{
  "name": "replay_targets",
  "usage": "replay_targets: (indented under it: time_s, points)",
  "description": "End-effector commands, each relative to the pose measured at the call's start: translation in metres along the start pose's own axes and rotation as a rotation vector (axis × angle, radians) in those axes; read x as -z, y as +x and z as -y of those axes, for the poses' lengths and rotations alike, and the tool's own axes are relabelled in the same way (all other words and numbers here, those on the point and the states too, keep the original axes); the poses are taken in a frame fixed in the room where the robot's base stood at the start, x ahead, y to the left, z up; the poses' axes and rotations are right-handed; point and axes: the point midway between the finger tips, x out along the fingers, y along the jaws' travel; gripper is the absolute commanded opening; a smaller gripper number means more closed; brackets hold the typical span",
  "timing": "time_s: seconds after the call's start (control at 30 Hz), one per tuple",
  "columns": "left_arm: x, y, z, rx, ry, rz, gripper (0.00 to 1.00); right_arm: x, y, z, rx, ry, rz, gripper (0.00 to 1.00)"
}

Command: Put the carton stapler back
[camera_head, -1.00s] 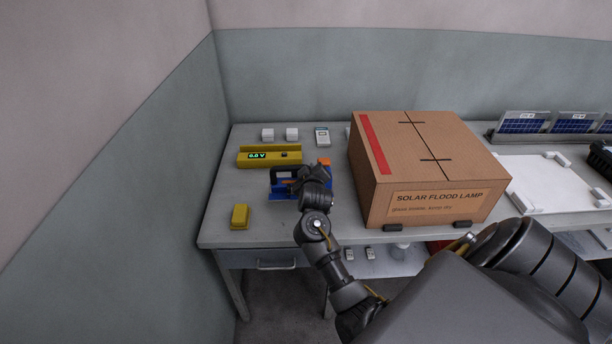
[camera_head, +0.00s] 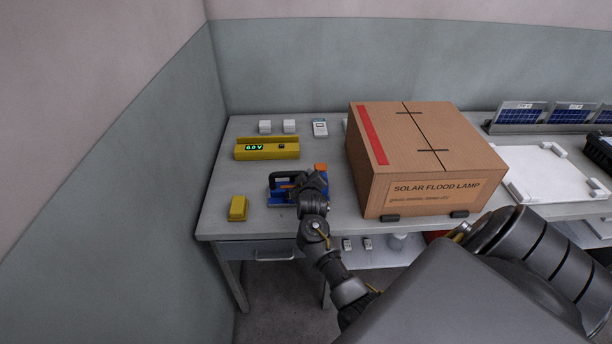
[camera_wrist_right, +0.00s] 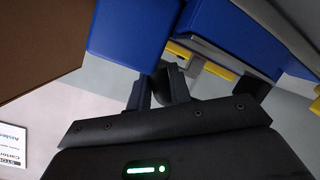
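The carton stapler (camera_head: 284,199) is blue with a black handle and an orange end part. It is at the left part of the table, in front of the yellow meter unit. My right gripper (camera_head: 314,184) is at its right side and appears shut on it. The right wrist view shows the stapler's blue body (camera_wrist_right: 130,30) close beyond the gripper's fingers (camera_wrist_right: 157,90), which are near each other; the exact contact is partly hidden. Whether the stapler touches the table is unclear. My left gripper is not in view.
A large solar flood lamp carton (camera_head: 425,155) stands right of the stapler. The yellow meter unit (camera_head: 267,149) is behind it, a small yellow block (camera_head: 238,208) to its left. A white label (camera_wrist_right: 12,138) lies at the left edge of the wrist view.

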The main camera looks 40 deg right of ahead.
Motion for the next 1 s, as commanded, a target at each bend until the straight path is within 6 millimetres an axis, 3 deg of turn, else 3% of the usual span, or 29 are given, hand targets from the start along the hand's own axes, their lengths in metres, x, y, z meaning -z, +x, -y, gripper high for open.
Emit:
replay_targets:
  time_s: [0.03,0.17,0.53,1.0]
  points:
    - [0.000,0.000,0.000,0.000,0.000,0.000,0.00,-0.001,0.000,0.001,0.003,-0.002,0.002,0.26]
    - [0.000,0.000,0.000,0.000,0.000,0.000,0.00,-0.001,0.000,0.001,0.002,-0.001,0.002,0.42]
    - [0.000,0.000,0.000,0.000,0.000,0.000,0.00,-0.001,-0.007,0.001,0.002,-0.001,0.002,0.42]
    - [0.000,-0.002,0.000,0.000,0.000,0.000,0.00,-0.001,-0.097,0.001,0.003,0.002,0.002,0.42]
